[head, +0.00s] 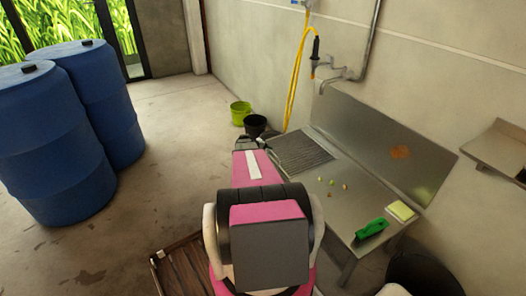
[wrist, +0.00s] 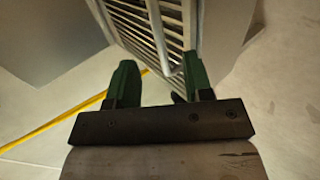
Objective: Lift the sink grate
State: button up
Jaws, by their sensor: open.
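The sink grate (head: 303,153), a panel of parallel metal bars, lies at the left end of the steel sink counter in the head view. It shows close up at the top of the wrist view (wrist: 139,25). My gripper (head: 247,143) is at the grate's left end in the head view, partly hidden by my arm. In the wrist view my gripper (wrist: 160,82) has its green fingers apart, pointing toward the grate. A pale bar of the grate reaches down to the gap between them. Whether a finger touches it, I cannot tell.
The steel counter (head: 345,193) holds several small pebble-like bits, a green brush (head: 371,229) and a yellow sponge (head: 401,211). A yellow hose (head: 294,80) hangs behind. Green (head: 240,113) and black (head: 255,125) buckets stand beyond my gripper. Blue barrels (head: 55,145) stand left.

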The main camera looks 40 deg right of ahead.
aim_at(273, 153)
jog(key=shift+x, duration=2.95)
grip_shut()
jog(key=shift+s, duration=0.1)
